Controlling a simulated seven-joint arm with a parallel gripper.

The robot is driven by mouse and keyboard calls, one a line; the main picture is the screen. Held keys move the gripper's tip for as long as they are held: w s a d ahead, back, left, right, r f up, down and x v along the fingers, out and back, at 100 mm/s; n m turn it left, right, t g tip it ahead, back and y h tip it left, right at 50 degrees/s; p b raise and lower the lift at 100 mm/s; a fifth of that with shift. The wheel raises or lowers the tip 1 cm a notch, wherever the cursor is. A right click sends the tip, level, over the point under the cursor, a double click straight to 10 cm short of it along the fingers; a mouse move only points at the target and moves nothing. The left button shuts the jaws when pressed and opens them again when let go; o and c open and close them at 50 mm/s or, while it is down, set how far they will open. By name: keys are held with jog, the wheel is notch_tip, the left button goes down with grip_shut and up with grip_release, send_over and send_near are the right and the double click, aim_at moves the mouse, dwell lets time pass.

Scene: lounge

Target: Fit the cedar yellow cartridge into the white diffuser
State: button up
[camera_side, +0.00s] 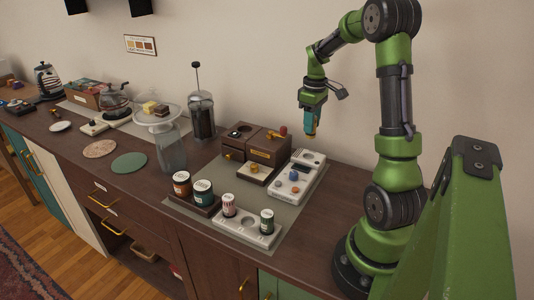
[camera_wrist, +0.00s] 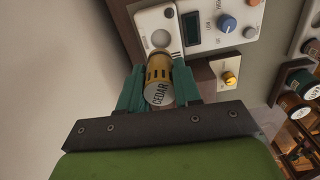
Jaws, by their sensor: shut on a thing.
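The cedar yellow cartridge (camera_wrist: 158,88) is a short yellow cylinder with dark slots and a white band reading CEDAR. My gripper (camera_wrist: 159,84) is shut on it, one teal finger on each side. In the side view my gripper (camera_side: 310,128) hangs in the air above the back of the counter, with a bit of yellow between its fingers. The white diffuser (camera_side: 287,188) lies below it on a grey mat, with a round opening, a small display and a blue knob. In the wrist view the diffuser (camera_wrist: 208,42) lies beyond the cartridge, its round opening partly in view.
Wooden boxes (camera_side: 267,151) stand left of the diffuser, with a brass-knobbed block (camera_side: 254,171) in front. A white rack (camera_side: 238,232) holding two cartridges and a dark tray of jars (camera_side: 190,203) sit nearer the front.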

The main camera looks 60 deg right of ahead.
jog(key=shift+a+f, duration=0.1)
jog(key=shift+f, duration=3)
jog(key=shift+f, duration=1.05)
jog(key=o, duration=1.1)
jog(key=shift+r, duration=0.15)
jog(key=shift+r, duration=3.65)
